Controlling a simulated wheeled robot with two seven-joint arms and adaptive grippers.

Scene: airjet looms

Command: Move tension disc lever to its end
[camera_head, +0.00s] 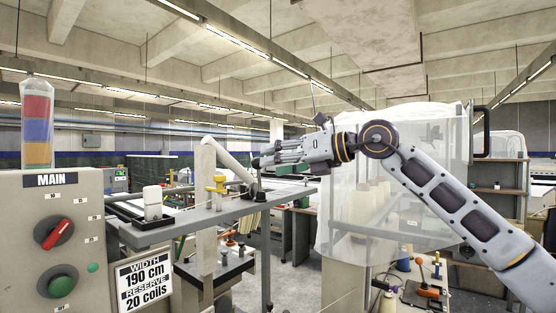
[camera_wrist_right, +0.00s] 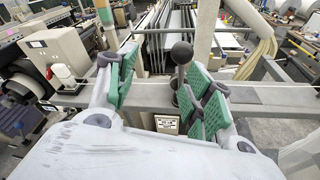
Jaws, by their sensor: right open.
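In the right wrist view a lever with a black ball knob (camera_wrist_right: 182,53) stands roughly upright on a grey rail (camera_wrist_right: 262,95); I take it to be the tension disc lever. It shows between the green-padded fingers of my right gripper (camera_wrist_right: 164,82), nearer the right-hand pads. The fingers are apart, and I cannot tell whether any pad touches the lever. In the head view my right gripper (camera_head: 264,160) reaches left to just above the rail (camera_head: 205,214), by dark parts fixed there. The gripper hides much of the lever in that view. My left gripper is not in view.
A control panel (camera_head: 50,235) with a red rotary switch and green button stands at the left. A yellow fitting (camera_head: 218,184) and a white-topped unit (camera_head: 152,203) sit along the rail. A translucent cover (camera_head: 385,200) hangs behind my right arm.

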